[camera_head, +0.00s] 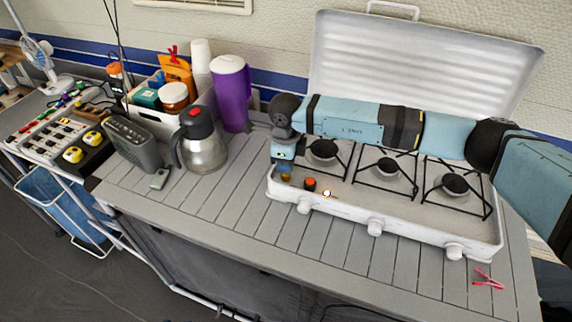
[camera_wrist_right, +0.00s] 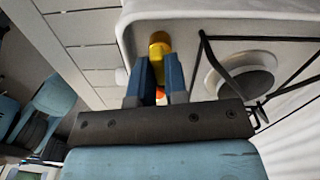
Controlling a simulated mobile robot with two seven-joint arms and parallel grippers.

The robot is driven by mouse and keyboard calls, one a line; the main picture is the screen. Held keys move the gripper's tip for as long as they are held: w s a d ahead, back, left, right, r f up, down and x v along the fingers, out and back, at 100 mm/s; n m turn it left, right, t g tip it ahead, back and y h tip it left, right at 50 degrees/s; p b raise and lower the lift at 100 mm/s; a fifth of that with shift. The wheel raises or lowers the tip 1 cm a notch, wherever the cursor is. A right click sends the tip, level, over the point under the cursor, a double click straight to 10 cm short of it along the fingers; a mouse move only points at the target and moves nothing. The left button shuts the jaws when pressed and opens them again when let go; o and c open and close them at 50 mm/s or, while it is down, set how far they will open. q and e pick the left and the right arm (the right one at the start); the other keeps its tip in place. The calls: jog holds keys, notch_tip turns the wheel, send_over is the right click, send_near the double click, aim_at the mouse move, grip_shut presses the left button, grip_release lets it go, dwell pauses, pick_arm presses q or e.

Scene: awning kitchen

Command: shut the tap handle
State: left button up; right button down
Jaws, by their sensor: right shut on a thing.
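My right gripper (camera_head: 285,172) points down at the left front corner of the white camping stove (camera_head: 383,224). It is shut on a small yellow piece (camera_wrist_right: 159,42), seemingly the tap handle, which shows at and between the fingertips in the right wrist view. In the head view only a bit of orange-yellow (camera_head: 285,178) shows below the fingers; the rest is hidden. My left gripper is not in view.
A small black part with an orange top (camera_head: 310,184) stands just right of the fingers. Burners with black grates (camera_head: 387,168) lie under my right arm. A steel jug (camera_head: 204,148) and purple pitcher (camera_head: 231,92) stand left. A pink clip (camera_head: 488,279) lies at front right.

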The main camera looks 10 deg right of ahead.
jog(key=shift+m, duration=0.8)
jog(key=c, duration=1.1)
grip_release()
jog(key=shift+c, duration=0.2)
notch_tip(320, 180, up, 14)
jog(key=b, duration=0.1)
